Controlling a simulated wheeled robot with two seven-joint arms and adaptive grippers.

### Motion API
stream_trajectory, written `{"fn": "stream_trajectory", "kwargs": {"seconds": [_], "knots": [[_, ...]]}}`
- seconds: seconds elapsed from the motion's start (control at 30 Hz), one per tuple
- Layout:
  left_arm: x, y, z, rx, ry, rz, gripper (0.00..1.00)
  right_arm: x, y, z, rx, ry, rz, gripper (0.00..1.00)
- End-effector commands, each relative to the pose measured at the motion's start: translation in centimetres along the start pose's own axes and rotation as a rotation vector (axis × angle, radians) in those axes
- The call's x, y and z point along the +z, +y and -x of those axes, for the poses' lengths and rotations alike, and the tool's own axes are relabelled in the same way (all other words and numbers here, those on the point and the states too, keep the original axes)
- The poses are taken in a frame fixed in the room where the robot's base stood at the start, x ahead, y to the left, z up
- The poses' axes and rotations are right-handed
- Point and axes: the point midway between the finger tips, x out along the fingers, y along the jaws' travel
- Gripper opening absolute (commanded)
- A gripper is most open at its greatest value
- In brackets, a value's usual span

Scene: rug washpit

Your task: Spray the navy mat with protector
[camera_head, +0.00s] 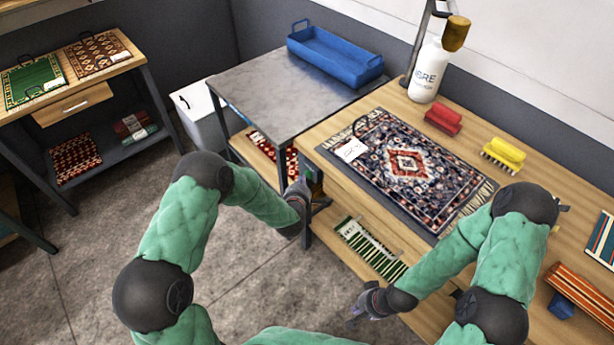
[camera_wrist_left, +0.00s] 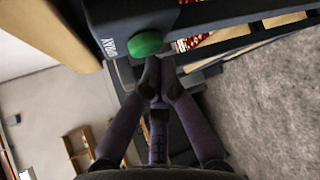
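The navy mat (camera_head: 397,150), with a red centre and cream fringes, lies flat on a dark sheet on the wooden table. A white tag lies on its left end. A green round button (camera_wrist_left: 145,44) sits on a dark box marked SPRAY (camera_wrist_left: 108,45) in the left wrist view. My left gripper (camera_head: 305,188) is at the table's left front leg. In its wrist view the fingertips (camera_wrist_left: 155,75) are together, empty, at the button's edge; I cannot tell whether they touch it. My right gripper (camera_head: 362,304) hangs in front of the lower shelf, its fingers too small to read.
A white bottle (camera_head: 428,72) stands behind the mat, near a post carrying a brown head (camera_head: 455,33). A red brush (camera_head: 443,119) and yellow brush (camera_head: 503,154) lie along the back. A blue tray (camera_head: 334,55) sits on the grey side table (camera_head: 262,100). Open floor lies left.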

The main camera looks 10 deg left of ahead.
Motion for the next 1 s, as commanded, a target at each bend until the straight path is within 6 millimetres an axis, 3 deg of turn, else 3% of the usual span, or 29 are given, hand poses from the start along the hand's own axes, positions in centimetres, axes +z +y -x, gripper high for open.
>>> {"fn": "stream_trajectory", "kwargs": {"seconds": [1.0], "knots": [[0.62,0.0,-0.55,0.0,-0.002,-0.001,0.0,-0.02,0.12,-0.34,0.0,0.0,0.0,0.0]]}}
